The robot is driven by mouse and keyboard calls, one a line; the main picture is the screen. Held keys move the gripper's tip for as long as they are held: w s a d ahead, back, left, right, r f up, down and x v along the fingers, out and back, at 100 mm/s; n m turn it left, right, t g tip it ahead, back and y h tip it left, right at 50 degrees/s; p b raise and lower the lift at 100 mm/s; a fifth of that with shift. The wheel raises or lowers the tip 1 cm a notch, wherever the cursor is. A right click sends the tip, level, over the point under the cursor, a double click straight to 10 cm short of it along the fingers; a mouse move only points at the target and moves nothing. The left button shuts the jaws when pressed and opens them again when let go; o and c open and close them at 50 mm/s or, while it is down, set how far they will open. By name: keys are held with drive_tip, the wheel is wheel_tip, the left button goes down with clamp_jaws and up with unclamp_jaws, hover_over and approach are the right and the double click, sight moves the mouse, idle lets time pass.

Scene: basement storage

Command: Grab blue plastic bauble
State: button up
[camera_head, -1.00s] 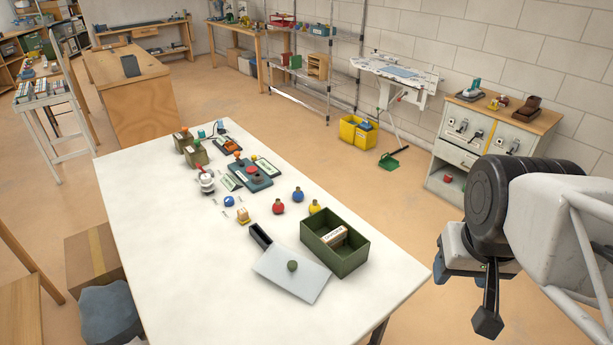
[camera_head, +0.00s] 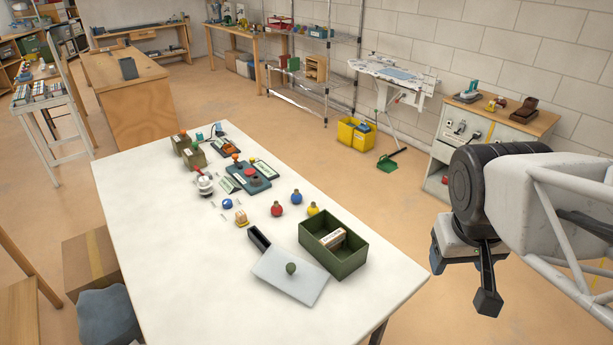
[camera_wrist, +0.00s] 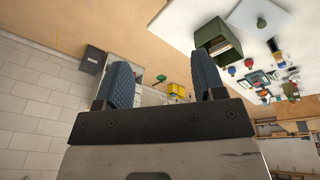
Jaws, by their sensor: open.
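The blue bauble (camera_head: 296,197) stands on the white table (camera_head: 170,260), beside a red bauble (camera_head: 277,209) and a yellow bauble (camera_head: 313,209), behind an open green box. In the wrist view, a small blue round shape near the box seems to be the blue bauble (camera_wrist: 231,70). My gripper (camera_wrist: 163,70) is open and empty, with its two dark fingers spread apart. In the head view it hangs off the right side of the table, well apart from the bauble.
The green box (camera_head: 354,263) holds a small carton. The table's near left is bare.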

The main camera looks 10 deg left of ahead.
drive_tip(key=w+a+f+n+h, duration=0.1)
drive_tip(key=w+n+h, duration=0.25)
drive_tip(key=w, duration=0.55)
drive_tip(key=w+f+n+h, duration=0.2)
drive_tip(key=w+n, duration=0.3)
drive_tip(key=w, duration=0.5)
drive_tip(key=w+a+f+n+t+h, duration=0.1)
drive_tip(key=w+a+f+n+t, duration=0.2)
drive_tip(key=w, duration=0.4)
drive_tip(key=w+a+f+n+h, duration=0.1)
drive_tip(key=w+a+f+n, duration=0.1)
drive_tip(key=w+a+n, duration=0.45)
drive_tip(key=n+t+y, duration=0.5)
drive_tip(key=n+t, duration=0.2)
drive_tip(key=n, duration=0.7)
approach(296, 191)
drive_tip(key=x, duration=0.3)
drive_tip(key=shift+a+f+h, duration=0.1)
drive_tip(key=shift+a+h, duration=0.05)
drive_tip(key=shift+h, duration=0.1)
drive_tip(key=shift+w, duration=0.1)
drive_tip(key=shift+x, duration=1.25)
